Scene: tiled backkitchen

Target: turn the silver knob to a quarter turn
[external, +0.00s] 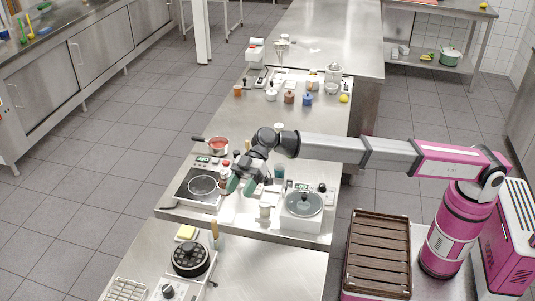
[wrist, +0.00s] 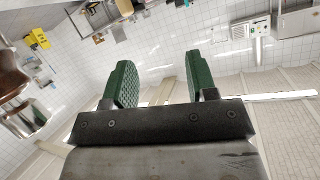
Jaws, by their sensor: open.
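My gripper (external: 241,184) hangs over the steel counter, in front of and right of a hot plate (external: 184,190) with a round ring and a lit green display. In the wrist view its two green ribbed fingers (wrist: 160,82) are spread apart with nothing between them. I cannot pick out a silver knob for certain. A dark knob (external: 322,188) sits on the white appliance with a glass lid (external: 303,203), right of my gripper. Another dark knob (external: 168,291) is on the front-left appliance with a black disc (external: 190,258). The wrist view shows no knob clearly.
A red pot (external: 218,146) stands behind the hot plate. Small jars and bottles crowd around my gripper. A brown slatted crate (external: 378,250) is at the right. The wrist view shows mostly tiled wall and a brown-and-metal object (wrist: 14,95).

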